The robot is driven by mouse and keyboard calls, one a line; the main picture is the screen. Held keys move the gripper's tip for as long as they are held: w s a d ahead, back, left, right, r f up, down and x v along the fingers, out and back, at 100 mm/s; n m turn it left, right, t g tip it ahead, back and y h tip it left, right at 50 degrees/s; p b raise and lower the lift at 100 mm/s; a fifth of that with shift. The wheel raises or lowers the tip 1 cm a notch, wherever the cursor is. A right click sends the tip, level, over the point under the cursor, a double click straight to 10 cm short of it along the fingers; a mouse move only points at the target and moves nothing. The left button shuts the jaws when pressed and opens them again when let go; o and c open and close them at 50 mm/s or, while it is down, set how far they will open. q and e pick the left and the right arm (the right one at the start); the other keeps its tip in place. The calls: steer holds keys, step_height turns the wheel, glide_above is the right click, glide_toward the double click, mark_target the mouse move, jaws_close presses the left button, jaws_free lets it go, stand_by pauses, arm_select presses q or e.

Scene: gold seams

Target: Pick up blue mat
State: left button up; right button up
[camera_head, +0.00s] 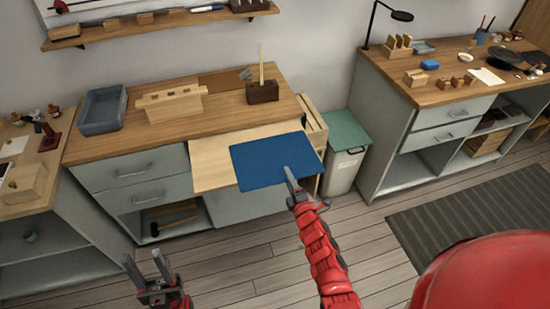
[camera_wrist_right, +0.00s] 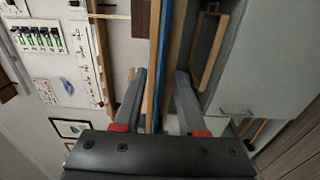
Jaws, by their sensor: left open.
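The blue mat (camera_head: 270,160) lies flat on the pale pull-out board (camera_head: 212,170) of the middle workbench, and its near edge reaches past the board's front. In the right wrist view the mat (camera_wrist_right: 164,60) shows as a thin blue strip, edge-on. My right gripper (camera_head: 289,178) is at the mat's near edge, with one finger over its top. In the right wrist view my right gripper (camera_wrist_right: 160,78) has its fingers apart, one on each side of the mat's edge, with gaps visible. My left gripper (camera_head: 145,262) is open and empty, low in front of the bench.
A grey-blue bin (camera_head: 103,108), a wooden rack (camera_head: 170,102) and a dark block (camera_head: 262,91) stand on the middle bench. A green-lidded bin (camera_head: 346,145) stands to the right of the board. A dark striped rug (camera_head: 465,215) lies on the right; the floor in front is clear.

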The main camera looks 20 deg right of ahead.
jaws_close()
stand_by(1.3)
